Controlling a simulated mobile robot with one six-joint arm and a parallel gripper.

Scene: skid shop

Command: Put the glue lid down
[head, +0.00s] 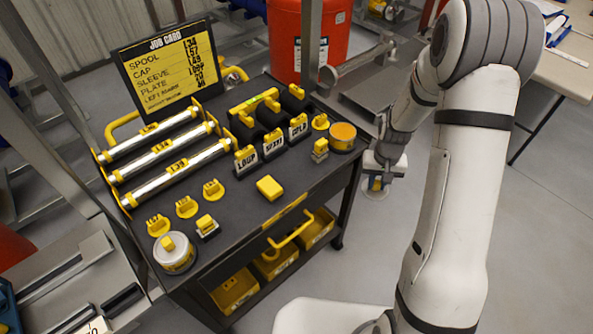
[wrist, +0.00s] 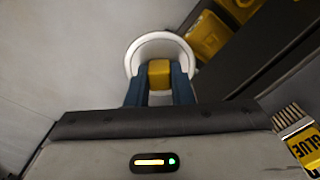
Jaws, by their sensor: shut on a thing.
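My gripper (head: 377,182) is shut on the yellow knob (wrist: 160,74) of a round white lid. The lid (head: 376,193) hangs below the fingers, over the floor just right of the cart's edge. In the wrist view the lid's white rim (wrist: 134,58) shows beyond the blue fingers, and the fingers hide part of it. An open-looking round tin with a yellow top (head: 342,132) stands at the cart's right corner, left of my gripper. A yellow GLUE label (wrist: 303,145) shows at the wrist view's lower right, beside grey bristle-like strips.
The dark cart top (head: 240,205) has bare patches around a yellow block (head: 270,188). A white tin with a yellow knob (head: 173,253) stands at its front left. Silver rollers, labelled black holders and a job card (head: 170,65) fill the back. Yellow bins (head: 236,291) sit below.

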